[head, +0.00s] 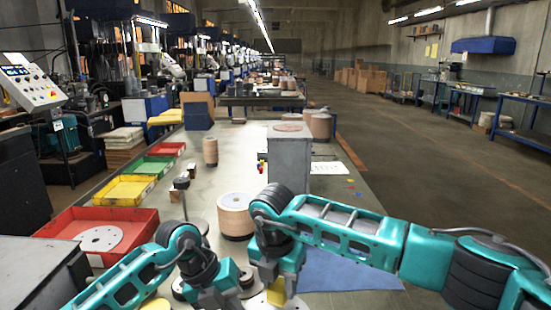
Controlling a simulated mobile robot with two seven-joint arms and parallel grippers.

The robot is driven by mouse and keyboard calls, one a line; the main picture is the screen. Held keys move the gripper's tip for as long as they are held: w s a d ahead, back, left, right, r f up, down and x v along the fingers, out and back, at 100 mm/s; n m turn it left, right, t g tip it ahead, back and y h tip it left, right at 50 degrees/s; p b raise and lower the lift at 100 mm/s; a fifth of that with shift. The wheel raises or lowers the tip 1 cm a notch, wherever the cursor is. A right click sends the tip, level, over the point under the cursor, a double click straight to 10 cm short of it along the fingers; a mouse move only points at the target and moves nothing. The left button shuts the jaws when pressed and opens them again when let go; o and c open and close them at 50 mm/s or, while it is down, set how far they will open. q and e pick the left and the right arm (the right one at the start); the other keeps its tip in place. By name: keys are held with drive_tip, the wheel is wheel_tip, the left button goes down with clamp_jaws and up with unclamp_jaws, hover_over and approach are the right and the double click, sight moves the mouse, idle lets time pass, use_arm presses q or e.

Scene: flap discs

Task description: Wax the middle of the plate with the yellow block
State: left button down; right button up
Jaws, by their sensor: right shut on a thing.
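My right gripper (277,284) is at the bottom centre of the head view, shut on the yellow block (276,293). The block points down over a pale round plate (257,302), which is partly hidden by the gripper and cut off by the bottom edge. I cannot tell whether the block touches the plate. My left gripper (222,301) is just left of it, low in the picture. Its fingertips are not clearly visible, so its opening is unclear.
A stack of tan discs (235,214) stands behind the grippers. A red tray (110,222) holding a pale disc, a yellow tray (122,191) and a green tray (153,167) line the left. A grey box (289,160) stands farther back. A blue mat (345,272) lies right.

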drive_tip(key=shift+f, duration=1.05)
